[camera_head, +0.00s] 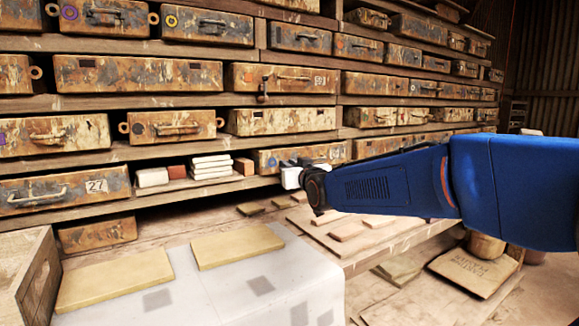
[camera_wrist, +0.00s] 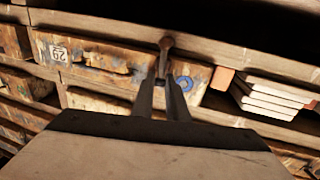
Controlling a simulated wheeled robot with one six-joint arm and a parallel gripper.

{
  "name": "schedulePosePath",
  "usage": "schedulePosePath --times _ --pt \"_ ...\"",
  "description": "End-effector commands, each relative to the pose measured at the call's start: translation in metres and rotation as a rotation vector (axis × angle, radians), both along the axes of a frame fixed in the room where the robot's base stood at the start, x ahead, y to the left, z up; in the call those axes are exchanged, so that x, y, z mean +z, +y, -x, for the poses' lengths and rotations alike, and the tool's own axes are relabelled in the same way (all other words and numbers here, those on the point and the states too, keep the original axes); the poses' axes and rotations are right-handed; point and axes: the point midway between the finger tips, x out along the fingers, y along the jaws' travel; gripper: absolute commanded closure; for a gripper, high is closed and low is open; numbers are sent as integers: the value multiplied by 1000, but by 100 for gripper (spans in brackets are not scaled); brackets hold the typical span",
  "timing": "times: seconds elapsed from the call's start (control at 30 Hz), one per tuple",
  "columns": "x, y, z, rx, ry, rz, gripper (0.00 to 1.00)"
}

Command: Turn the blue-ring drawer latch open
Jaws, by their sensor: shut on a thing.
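The blue-ring drawer (camera_head: 330,153) is a worn, paint-stained wooden front in the low row, partly behind my arm in the head view. In the wrist view the drawer (camera_wrist: 105,57) shows a blue ring (camera_wrist: 185,84) just right of my fingers. The latch (camera_wrist: 165,48) is a dark, rusty piece with a rounded end, lying against the board edge at the drawer. My gripper (camera_wrist: 163,84) is shut on the latch, its fingers on either side of the shaft. The head view shows the gripper (camera_head: 291,175) at the drawer's left part; the latch is hidden there.
White and reddish tiles (camera_head: 210,166) are stacked on the shelf left of my gripper. Other drawers fill the rows above. Below lie a bench with loose tiles (camera_head: 350,230), two yellowish slabs (camera_head: 237,246) and a wooden crate (camera_head: 38,280).

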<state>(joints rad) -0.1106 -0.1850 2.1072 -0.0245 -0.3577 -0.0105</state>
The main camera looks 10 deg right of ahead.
Motion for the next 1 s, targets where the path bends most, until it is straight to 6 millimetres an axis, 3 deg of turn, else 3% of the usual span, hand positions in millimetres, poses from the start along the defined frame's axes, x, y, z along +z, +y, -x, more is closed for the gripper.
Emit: schedulePosePath --times 0.27,1.0 --pt "-3 9 3 -1 -48 149 100" --pt "-25 39 12 1 -264 812 100"
